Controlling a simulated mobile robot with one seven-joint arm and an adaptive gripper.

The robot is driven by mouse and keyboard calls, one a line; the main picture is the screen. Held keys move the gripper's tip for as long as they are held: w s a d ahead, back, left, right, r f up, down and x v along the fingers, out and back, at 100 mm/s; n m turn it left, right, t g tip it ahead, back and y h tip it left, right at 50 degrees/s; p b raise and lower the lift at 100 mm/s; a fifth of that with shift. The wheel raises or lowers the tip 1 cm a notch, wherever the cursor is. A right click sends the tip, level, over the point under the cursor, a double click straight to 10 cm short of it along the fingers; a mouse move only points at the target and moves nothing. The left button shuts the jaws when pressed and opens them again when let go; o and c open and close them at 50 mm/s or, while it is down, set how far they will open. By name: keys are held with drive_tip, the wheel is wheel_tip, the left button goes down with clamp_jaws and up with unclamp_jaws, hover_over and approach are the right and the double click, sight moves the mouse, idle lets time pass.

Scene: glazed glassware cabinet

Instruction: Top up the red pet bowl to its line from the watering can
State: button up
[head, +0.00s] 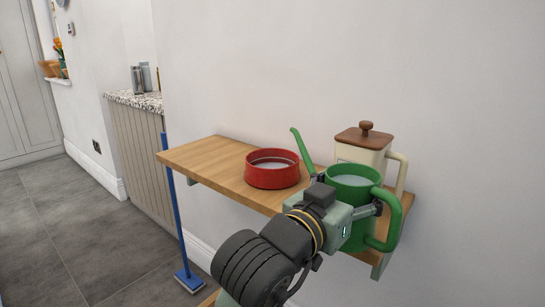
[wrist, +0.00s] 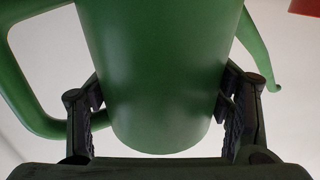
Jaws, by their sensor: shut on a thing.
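The red pet bowl (head: 272,174) sits upright on the wooden shelf (head: 205,157), with a pale surface inside it. Its fill line cannot be made out. The green watering can (head: 355,180) is right of the bowl, near the shelf's front edge, upright, with liquid showing in its open top. Its spout points up and left towards the bowl; its handle is on the right. My gripper (head: 357,214) is shut on the can's body from the front. In the wrist view the two fingers (wrist: 160,118) flank the green can (wrist: 155,70). A red edge of the bowl (wrist: 305,7) shows top right.
A cream canister (head: 362,146) with a brown wooden lid and a handle stands right behind the can. The left part of the shelf is bare. A blue broom (head: 173,210) stands at the shelf's left end. A wall runs behind the shelf.

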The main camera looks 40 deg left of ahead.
sight(342, 172)
drive_tip(key=shift+w+a+r+n+g+p, duration=0.2)
drive_tip(key=shift+a+r+n+g+p, duration=0.4)
drive_tip(key=shift+p, duration=0.6)
drive_tip(key=shift+w+a+r+n+g+p, duration=0.15)
drive_tip(key=shift+w+a+n+p, duration=0.2)
drive_tip(key=shift+a+n+p, duration=0.35)
drive_tip(key=shift+w+a+f+n+g+p, duration=0.15)
drive_tip(key=shift+w+a+n+p, duration=0.25)
drive_tip(key=shift+p, duration=0.5)
idle(5.2)
